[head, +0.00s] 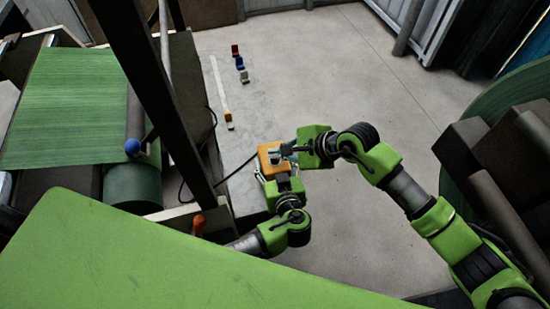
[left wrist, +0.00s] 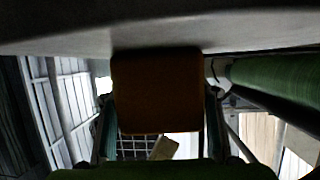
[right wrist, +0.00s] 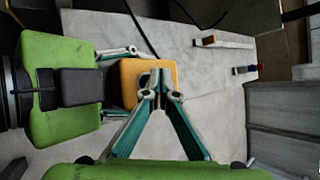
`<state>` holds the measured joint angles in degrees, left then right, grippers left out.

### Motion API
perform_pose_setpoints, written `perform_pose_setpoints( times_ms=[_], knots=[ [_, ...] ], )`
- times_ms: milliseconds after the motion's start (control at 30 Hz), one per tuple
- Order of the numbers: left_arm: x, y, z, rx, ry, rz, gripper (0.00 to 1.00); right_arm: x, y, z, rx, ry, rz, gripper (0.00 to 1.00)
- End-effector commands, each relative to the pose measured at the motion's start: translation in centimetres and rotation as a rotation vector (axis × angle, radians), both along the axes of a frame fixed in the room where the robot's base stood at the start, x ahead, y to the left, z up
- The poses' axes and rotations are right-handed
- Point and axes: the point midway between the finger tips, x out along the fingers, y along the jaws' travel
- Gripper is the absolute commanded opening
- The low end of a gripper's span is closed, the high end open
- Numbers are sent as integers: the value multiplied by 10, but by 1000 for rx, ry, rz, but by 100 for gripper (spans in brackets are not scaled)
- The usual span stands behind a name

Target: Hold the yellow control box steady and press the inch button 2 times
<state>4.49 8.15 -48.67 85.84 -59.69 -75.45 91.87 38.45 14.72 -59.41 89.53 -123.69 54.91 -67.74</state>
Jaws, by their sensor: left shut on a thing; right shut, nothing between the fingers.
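The yellow-orange control box (head: 270,157) is at the end of the grey ledge in the head view. My left gripper (head: 278,176) is shut on it from the near side; in the left wrist view the box (left wrist: 156,92) fills the space between the fingers. My right gripper (head: 287,150) is shut with nothing between its fingers. In the right wrist view its closed fingertips (right wrist: 160,92) are over the face of the box (right wrist: 130,82). I cannot tell whether they touch it. The inch button is hidden behind the fingertips.
The grey ledge (head: 236,146) carries several small coloured blocks, among them a red one (head: 235,50) and an orange one (head: 229,120). A dark cable (head: 240,165) runs over the ledge. A dark post (head: 160,100) and green rolls stand to the left. Open floor (head: 330,80) lies to the right.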

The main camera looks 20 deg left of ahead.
Motion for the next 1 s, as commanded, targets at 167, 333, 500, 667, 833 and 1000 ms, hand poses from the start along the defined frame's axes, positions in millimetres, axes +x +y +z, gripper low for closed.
perform_pose_setpoints(
  times_ms=[167,333,500,667,833,1000],
  knots=[
    [0,0,0,0,1,0,28,0,0,0,0,0,0,0],
    [0,0,0,0,1,0,28,1,0,8,2,-2,1,0],
    [0,0,0,0,1,0,28,1,0,25,1,-3,0,0],
    [0,0,0,0,1,0,28,1,0,41,1,-3,0,0],
    [0,0,0,0,1,0,28,0,0,50,0,-1,0,0],
    [0,0,0,0,1,0,28,0,0,50,0,0,0,0]
  ],
)
